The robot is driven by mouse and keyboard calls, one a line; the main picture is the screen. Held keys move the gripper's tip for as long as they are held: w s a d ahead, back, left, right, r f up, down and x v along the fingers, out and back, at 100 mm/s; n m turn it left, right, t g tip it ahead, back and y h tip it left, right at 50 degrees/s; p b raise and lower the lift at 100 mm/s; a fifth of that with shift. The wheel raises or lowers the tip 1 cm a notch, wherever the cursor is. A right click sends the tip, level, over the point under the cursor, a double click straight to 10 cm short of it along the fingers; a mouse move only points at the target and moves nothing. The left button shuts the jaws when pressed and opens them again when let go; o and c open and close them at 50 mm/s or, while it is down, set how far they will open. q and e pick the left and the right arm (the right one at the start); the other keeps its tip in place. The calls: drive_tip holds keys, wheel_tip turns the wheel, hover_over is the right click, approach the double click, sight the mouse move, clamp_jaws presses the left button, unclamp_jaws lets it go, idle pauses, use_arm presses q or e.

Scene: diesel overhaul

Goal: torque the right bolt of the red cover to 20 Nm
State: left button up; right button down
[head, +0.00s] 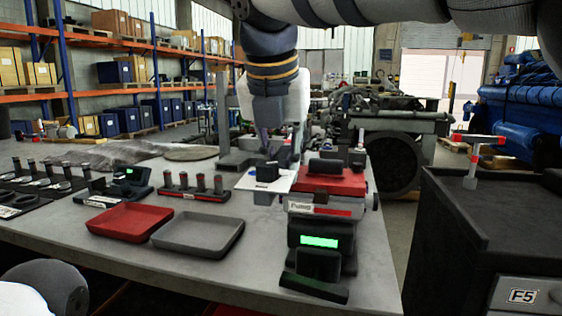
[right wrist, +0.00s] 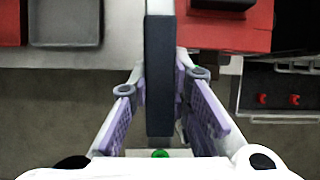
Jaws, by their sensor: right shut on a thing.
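The red cover (head: 340,184) lies on top of the pump (head: 322,206) at the front right of the bench, with dark blocks on it. Its edge also shows at the upper right of the right wrist view (right wrist: 222,32). I cannot make out its right bolt. My right gripper (head: 281,154) points down, just left of and behind the cover. In the right wrist view its purple-padded fingers (right wrist: 160,90) are shut on a long dark bar (right wrist: 159,50), whose far end runs out of the picture. The left gripper is not in view.
A green-lit display (head: 320,242) stands in front of the pump. A red tray (head: 130,222) and a grey tray (head: 198,232) lie to the left, beside a red rack (head: 196,188). A dark cabinet (head: 480,220) stands right of the bench, with a red-topped tool (head: 472,160).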

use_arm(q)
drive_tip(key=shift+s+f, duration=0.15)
use_arm(e)
drive_tip(key=shift+w+a, duration=0.25)
drive_tip(key=shift+w, duration=0.15)
drive_tip(key=shift+w+a, duration=0.15)
drive_tip(key=shift+w, duration=0.25)
use_arm(q)
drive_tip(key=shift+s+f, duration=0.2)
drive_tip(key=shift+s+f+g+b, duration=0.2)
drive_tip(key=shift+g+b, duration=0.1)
drive_tip(key=shift+b, duration=0.1)
use_arm(e)
drive_tip(key=shift+w+a, duration=0.2)
drive_tip(key=shift+w, duration=0.2)
